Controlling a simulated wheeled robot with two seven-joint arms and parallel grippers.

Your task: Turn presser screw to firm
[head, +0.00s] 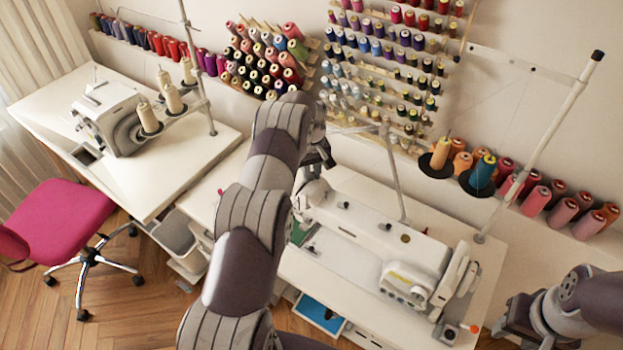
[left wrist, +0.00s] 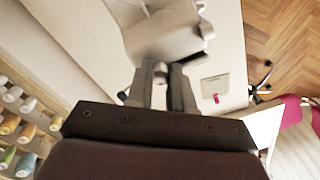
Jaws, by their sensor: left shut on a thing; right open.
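The white sewing machine (head: 375,230) stands on the right-hand table. My left arm reaches across the view to the machine's left end, the head end. My left gripper (head: 322,158) is at the top of that end, shut on a small part there. In the left wrist view its two fingers (left wrist: 162,78) come together at the machine's pale head (left wrist: 165,38). The presser screw itself is hidden by the fingers, so I cannot see its turn. My right gripper (head: 512,322) is open and empty, low at the right, apart from the machine.
A thread stand (head: 540,150) rises behind the machine's table, with a wall rack of spools (head: 385,60) beyond. A second machine (head: 115,115) stands on the left table. A pink chair (head: 65,220) is at the left on the wooden floor.

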